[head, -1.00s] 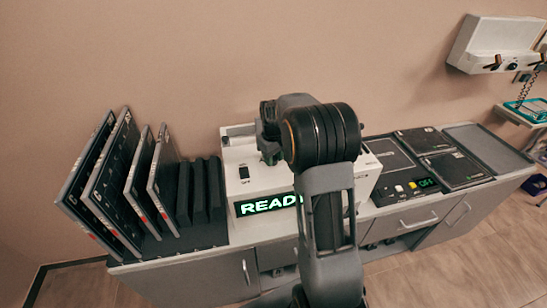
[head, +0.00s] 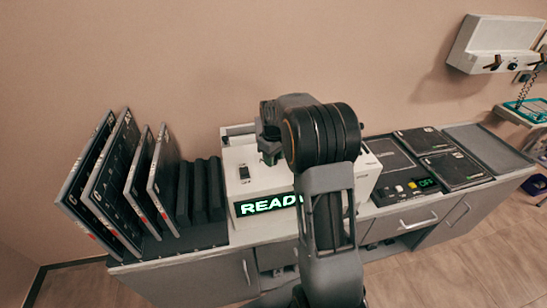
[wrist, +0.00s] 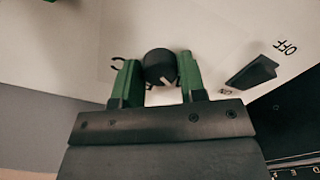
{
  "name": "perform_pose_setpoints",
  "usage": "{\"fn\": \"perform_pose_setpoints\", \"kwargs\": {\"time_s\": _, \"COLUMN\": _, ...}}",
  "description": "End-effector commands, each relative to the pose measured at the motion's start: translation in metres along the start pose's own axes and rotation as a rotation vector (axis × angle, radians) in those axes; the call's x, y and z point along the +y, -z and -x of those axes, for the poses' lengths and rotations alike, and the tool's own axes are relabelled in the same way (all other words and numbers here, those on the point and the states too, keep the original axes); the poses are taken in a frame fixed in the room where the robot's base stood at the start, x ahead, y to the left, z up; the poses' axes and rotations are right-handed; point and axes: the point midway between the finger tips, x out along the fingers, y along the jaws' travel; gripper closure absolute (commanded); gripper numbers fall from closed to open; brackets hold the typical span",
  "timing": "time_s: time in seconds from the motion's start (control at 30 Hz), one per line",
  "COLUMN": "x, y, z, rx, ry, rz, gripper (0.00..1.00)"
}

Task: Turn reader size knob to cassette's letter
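The reader is a white box (head: 240,185) on the counter with a lit green READY display (head: 265,205), partly hidden by my arm. In the wrist view its dark round knob (wrist: 159,66) sits between the two green fingers of my gripper (wrist: 159,80). In the head view my gripper (head: 270,150) is over the reader's top and the knob is hidden. Flat dark cassettes (head: 455,168) lie on the right; their letters are unreadable.
A black switch (wrist: 252,72) marked OFF is right of the knob. Several dark panels (head: 110,170) stand in a rack left of the reader. A control strip with coloured buttons (head: 412,186) is on the right. A white wall unit (head: 495,45) hangs at the upper right.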

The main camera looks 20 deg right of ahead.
Motion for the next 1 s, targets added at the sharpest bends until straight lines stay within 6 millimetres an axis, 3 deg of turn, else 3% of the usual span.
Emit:
{"fn": "perform_pose_setpoints", "kwargs": {"time_s": 0.23, "x": 0.000, "y": 0.000, "z": 0.000, "rx": 0.000, "ry": 0.000, "rz": -0.001, "gripper": 0.39}}
{"fn": "perform_pose_setpoints", "kwargs": {"time_s": 0.57, "x": 0.000, "y": 0.000, "z": 0.006, "rx": 0.001, "ry": 0.000, "rz": -0.002, "gripper": 0.39}}
{"fn": "perform_pose_setpoints", "kwargs": {"time_s": 1.0, "x": 0.000, "y": 0.000, "z": 0.088, "rx": 0.004, "ry": -0.002, "rz": -0.001, "gripper": 0.39}}
